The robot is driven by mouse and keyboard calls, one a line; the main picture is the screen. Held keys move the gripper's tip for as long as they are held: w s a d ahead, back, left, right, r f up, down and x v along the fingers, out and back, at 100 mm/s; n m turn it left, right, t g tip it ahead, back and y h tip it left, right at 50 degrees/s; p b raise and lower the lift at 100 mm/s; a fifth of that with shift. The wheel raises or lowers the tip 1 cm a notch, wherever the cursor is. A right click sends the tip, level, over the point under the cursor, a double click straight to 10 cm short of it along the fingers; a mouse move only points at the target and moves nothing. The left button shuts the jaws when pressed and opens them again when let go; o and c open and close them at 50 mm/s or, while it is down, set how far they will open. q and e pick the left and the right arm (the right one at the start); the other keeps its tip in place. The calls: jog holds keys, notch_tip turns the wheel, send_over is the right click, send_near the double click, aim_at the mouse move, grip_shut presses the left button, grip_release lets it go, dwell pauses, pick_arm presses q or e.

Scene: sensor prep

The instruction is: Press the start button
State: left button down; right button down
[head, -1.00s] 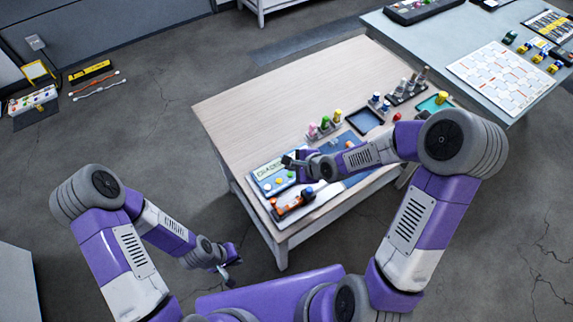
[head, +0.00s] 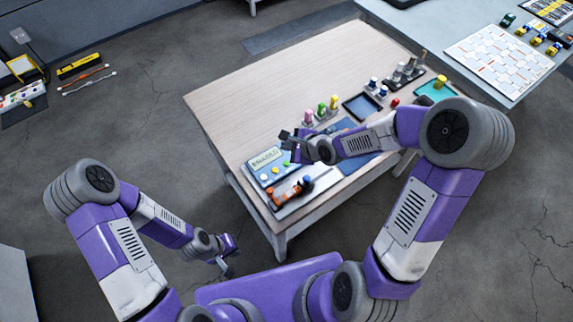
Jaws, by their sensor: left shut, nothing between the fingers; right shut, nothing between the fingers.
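A blue device (head: 255,172) with a pale display (head: 265,158) and several coloured buttons lies near the front left of the wooden table. A yellow button (head: 263,177) shows on its face. Which one is the start button cannot be told, and the display text is too small to read surely. My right gripper (head: 286,140) is shut and empty, just above and right of the display in the picture; it looks apart from the buttons. My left gripper (head: 229,272) is shut and empty, low on the left, off the table over the floor.
An orange and black tool (head: 284,194) lies in a tray in front of the device. Coloured bottles (head: 321,109), a dark tray (head: 362,107) and a teal tray (head: 431,92) stand farther right. The wooden tabletop (head: 260,90) is clear at the back left.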

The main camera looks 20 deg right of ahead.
aim_at(288, 165)
notch_tip(288, 165, down, 6)
jog(key=b, duration=0.5)
jog(key=shift+f+b, duration=0.2)
jog(key=shift+b, duration=0.1)
jog(key=shift+f, duration=0.25)
dwell(1.3)
jog(key=shift+f+b, duration=0.3)
jog(key=shift+f, duration=0.1)
jog(key=shift+f, duration=0.4)
dwell(0.5)
dwell(0.3)
jog(key=shift+r+p, duration=0.75)
jog(key=shift+r, duration=0.1)
